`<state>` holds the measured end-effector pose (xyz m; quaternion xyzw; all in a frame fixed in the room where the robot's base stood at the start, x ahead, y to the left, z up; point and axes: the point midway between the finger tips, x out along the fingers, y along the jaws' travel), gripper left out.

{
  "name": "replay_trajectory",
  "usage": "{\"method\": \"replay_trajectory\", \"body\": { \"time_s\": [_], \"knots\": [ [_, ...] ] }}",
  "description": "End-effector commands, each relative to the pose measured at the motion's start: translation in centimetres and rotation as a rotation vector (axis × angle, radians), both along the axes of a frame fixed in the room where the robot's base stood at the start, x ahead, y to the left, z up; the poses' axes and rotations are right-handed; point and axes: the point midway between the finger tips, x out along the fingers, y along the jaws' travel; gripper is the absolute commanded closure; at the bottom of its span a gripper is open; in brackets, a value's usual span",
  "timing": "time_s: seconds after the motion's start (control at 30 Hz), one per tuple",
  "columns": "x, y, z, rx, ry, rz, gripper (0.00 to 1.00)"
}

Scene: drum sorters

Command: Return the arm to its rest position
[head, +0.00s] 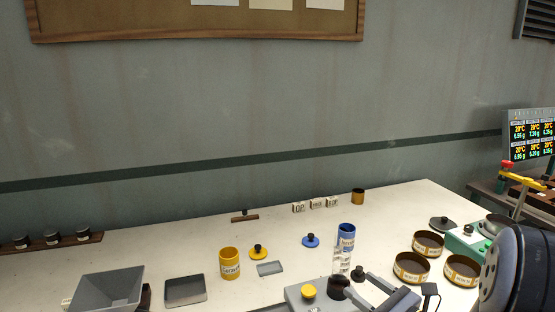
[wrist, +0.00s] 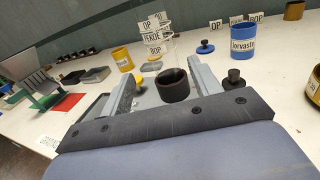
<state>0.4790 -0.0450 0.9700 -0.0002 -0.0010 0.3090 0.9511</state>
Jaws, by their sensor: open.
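My gripper (head: 372,285) is low over the front right of the white table (head: 190,243) in the head view. In the wrist view its two grey fingers (wrist: 165,92) are spread apart. A dark round cup (wrist: 173,85) appears between or just beyond the fingers, with no visible grip on it. The cup also shows in the head view (head: 338,287), left of the fingers. My dark arm joint fills the lower right corner of the head view.
Near the gripper stand a blue canister (head: 346,240), a clear label tube (head: 341,263) and a grey box with a yellow knob (head: 308,293). Several open brown tins (head: 411,267) stand right. A yellow tin (head: 229,263) and grey hopper (head: 108,288) are left.

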Motion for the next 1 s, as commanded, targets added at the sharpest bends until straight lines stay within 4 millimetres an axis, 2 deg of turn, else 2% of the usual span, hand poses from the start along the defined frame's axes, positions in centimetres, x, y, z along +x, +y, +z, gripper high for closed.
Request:
{"method": "replay_trajectory", "body": {
  "time_s": [0.27,0.57,1.0],
  "knots": [
    [3.5,2.7,0.1,-0.001,0.001,0.006,0.41],
    [8.4,5.8,-0.2,0.0,-0.001,0.005,0.41],
    [8.1,5.4,7.4,-0.001,-0.005,0.0,0.41]
  ]
}}
